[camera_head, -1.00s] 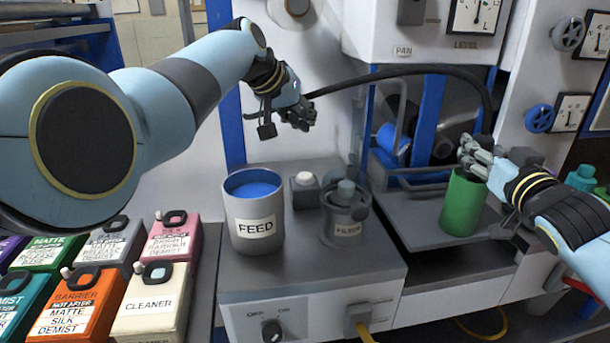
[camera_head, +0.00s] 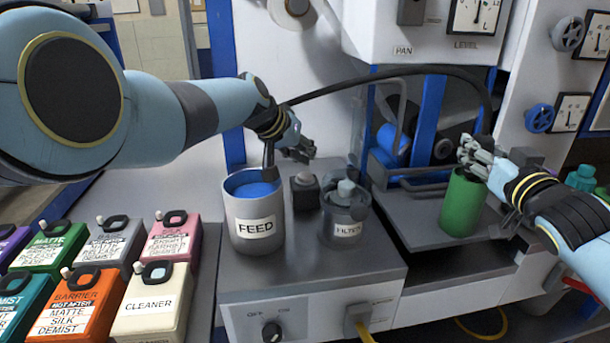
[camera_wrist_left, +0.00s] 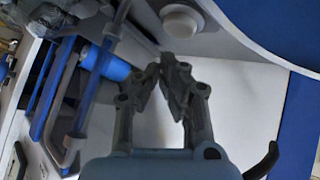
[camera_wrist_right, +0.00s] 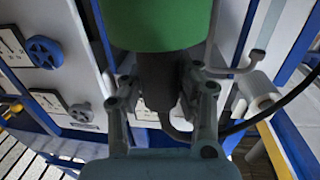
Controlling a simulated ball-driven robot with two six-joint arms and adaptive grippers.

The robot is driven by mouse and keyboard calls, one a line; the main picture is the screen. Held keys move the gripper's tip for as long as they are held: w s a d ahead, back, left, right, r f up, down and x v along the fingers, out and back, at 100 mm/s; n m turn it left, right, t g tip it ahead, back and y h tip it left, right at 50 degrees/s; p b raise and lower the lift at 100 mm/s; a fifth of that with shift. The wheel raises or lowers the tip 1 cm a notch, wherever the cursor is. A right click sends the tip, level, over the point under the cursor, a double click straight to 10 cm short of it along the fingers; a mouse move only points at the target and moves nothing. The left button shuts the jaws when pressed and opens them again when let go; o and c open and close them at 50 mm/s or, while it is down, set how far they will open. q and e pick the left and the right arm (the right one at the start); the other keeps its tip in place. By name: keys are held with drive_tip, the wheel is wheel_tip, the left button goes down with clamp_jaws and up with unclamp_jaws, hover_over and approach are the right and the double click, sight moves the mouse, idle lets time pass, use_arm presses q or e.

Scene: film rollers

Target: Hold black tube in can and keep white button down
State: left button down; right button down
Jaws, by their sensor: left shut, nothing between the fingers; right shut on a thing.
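My right gripper (camera_head: 478,150) is shut on the black tube (camera_head: 488,105) at the mouth of the green can (camera_head: 462,202). The right wrist view also shows the tube (camera_wrist_right: 158,85) between the fingers beside the green can (camera_wrist_right: 155,22). The tube's end inside the can is hidden. My left gripper (camera_head: 305,150) is shut and empty, above the white button (camera_head: 303,178) on its dark block. The left wrist view shows the button (camera_wrist_left: 182,20) just beyond the fingertips (camera_wrist_left: 170,68), apart from them.
The FEED pot (camera_head: 255,222) with blue liquid stands left of the button. The FILTER unit (camera_head: 346,215) stands to its right. Several labelled bottles (camera_head: 150,303) stand at the lower left. The can stands on a grey shelf (camera_head: 412,222).

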sight(304, 175)
use_arm(q)
drive_tip(key=shift+a+f, duration=0.15)
drive_tip(key=shift+f, duration=0.35)
idle(4.7)
drive_tip(key=shift+r, duration=0.1)
drive_tip(key=shift+r, duration=2.4)
drive_tip(key=shift+s, duration=0.1)
drive_tip(key=v, duration=1.2)
